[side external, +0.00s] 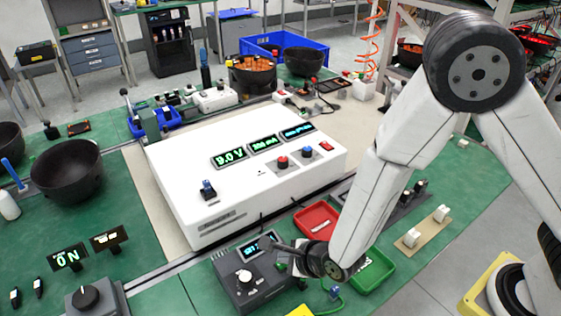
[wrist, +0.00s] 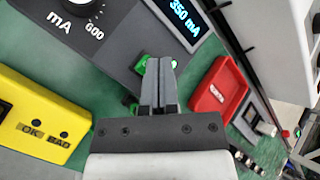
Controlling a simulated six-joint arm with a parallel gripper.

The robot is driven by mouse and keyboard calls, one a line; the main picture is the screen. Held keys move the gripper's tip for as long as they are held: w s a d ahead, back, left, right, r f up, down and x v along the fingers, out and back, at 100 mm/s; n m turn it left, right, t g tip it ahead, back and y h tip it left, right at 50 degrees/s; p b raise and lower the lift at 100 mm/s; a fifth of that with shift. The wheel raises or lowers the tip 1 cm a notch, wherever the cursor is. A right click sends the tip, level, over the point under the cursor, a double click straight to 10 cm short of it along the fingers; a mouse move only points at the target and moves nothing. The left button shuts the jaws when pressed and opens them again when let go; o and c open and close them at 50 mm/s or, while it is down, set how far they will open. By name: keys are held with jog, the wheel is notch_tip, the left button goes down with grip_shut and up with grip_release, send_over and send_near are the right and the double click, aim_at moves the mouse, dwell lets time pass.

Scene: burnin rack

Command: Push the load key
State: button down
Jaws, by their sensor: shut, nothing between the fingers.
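The dark grey load box (side external: 240,289) with a white dial and a small lit display stands on the green mat at the front. In the wrist view the load box (wrist: 112,35) shows its mA dial (wrist: 80,5) and a display (wrist: 182,14) reading 350 mA. A green key (wrist: 140,63) sits at the box's near edge, partly hidden by my fingers. My gripper (wrist: 159,62) is shut and empty, with its tips over or right beside the green key. I cannot tell whether they touch it. In the side view my gripper (side external: 279,250) is low beside the box's display.
A white supply unit (side external: 215,175) reading 9.0 V stands behind the load box. A red tray (side external: 316,219) and a green tray (side external: 371,272) lie close to my gripper. A yellow box (wrist: 38,122) marked OK and BAD is at left in the wrist view.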

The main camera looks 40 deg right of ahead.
jog(key=shift+f, duration=0.15)
jog(key=shift+r, duration=0.2)
dwell(0.3)
jog(key=shift+r, duration=0.5)
jog(key=shift+r, duration=0.1)
jog(key=shift+r, duration=2.9)
